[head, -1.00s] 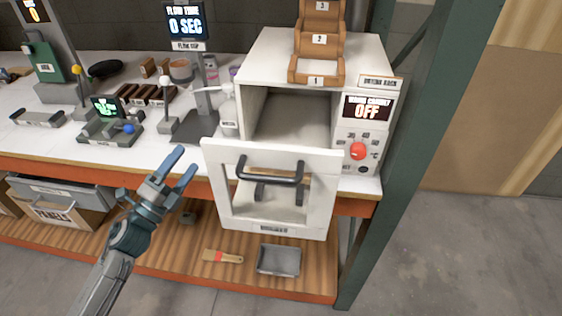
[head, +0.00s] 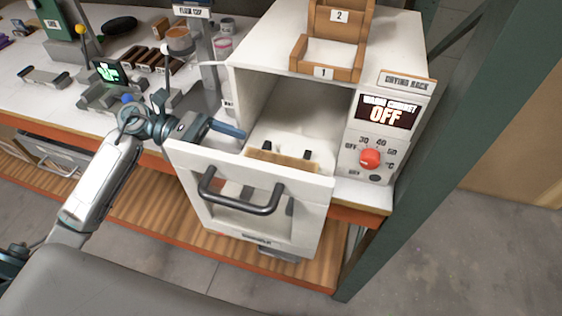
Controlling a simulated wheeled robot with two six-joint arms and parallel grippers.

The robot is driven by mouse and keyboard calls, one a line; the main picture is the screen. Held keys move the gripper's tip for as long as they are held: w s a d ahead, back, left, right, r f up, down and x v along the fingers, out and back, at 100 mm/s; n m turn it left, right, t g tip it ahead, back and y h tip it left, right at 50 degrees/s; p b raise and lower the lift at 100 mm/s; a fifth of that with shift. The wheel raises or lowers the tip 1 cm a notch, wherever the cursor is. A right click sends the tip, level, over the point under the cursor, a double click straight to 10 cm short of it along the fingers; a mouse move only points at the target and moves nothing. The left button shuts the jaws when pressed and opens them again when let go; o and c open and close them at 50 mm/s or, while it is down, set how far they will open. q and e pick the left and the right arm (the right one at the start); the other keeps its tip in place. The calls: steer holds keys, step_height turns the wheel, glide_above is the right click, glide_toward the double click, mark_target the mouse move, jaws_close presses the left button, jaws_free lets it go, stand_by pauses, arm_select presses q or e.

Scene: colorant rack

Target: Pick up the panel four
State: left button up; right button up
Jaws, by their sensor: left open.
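No label reading panel four shows. A thin tan strip (head: 283,160) lies just behind the top of the lowered door of the warm cabinet (head: 383,150); I cannot tell if it is a panel. My left gripper (head: 212,127) is open and empty, at the left side of the cabinet opening. Its visible finger points right, over the door's upper left edge. The other finger is hard to make out. My right gripper is not in view.
The cabinet door (head: 180,160) hangs open at the front with a dark handle (head: 240,197). A wooden drying rack (head: 298,62) with numbered steps stands on top. A green post (head: 425,130) rises at the right. Dark-topped blocks and a flow cup stand left.

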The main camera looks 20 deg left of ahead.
arm_select(q)
steer(key=d+p, duration=0.1)
steer(key=d, duration=0.2)
steer(key=shift+d+f, duration=0.1)
steer(key=shift+d, duration=0.05)
steer(key=shift+d+f, duration=0.1)
steer(key=shift+d, duration=0.4)
steer(key=shift+d+p, duration=0.25)
steer(key=shift+p, duration=0.1)
steer(key=d, duration=0.1)
steer(key=d+p, duration=0.2)
steer(key=shift+d+f, duration=0.3)
steer(key=shift+s+d+f, duration=0.1)
steer(key=shift+d+f, duration=0.15)
steer(key=shift+d, duration=0.2)
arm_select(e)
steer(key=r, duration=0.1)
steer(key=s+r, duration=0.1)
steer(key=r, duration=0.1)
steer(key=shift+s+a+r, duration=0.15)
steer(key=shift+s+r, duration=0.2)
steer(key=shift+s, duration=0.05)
